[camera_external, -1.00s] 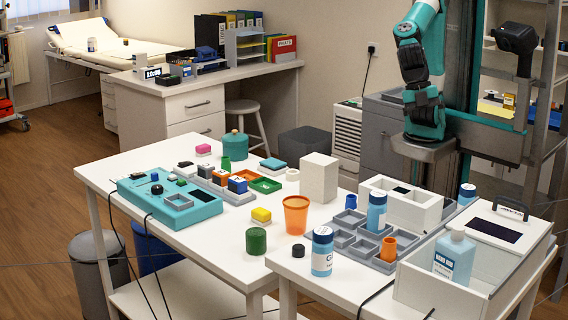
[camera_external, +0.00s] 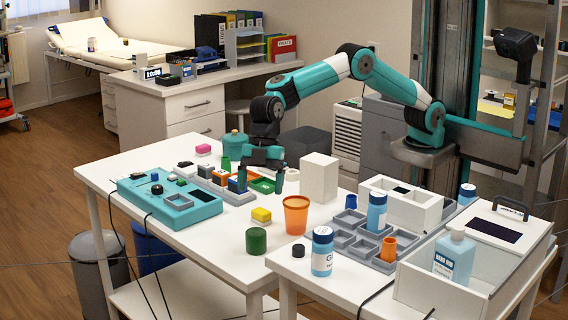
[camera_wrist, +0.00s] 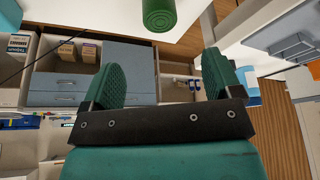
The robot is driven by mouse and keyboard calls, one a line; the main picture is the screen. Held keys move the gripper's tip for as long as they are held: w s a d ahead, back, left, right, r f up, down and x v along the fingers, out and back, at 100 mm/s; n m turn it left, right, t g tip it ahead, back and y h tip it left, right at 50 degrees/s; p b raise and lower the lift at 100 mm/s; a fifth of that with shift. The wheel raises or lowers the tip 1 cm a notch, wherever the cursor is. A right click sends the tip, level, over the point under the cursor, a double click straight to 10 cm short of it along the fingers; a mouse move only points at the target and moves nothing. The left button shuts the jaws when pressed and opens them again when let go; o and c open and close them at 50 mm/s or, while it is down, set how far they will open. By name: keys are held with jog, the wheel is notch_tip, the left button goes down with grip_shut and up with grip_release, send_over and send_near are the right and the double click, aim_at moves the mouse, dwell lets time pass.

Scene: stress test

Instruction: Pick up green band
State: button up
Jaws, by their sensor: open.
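A teal console (camera_external: 170,205) is left of my gripper. A white box (camera_external: 319,178) stands close on its right. Bottles and a grey compartment tray (camera_external: 340,240) fill the right side.

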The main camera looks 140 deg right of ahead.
aim_at(257, 230)
jog(key=p+x, duration=0.1)
jog(key=x, duration=1.2)
jog(key=shift+d+f+p, duration=0.1)
jog(key=shift+p, duration=0.2)
jog(key=shift+c, duration=0.4)
jog(key=c, duration=0.9)
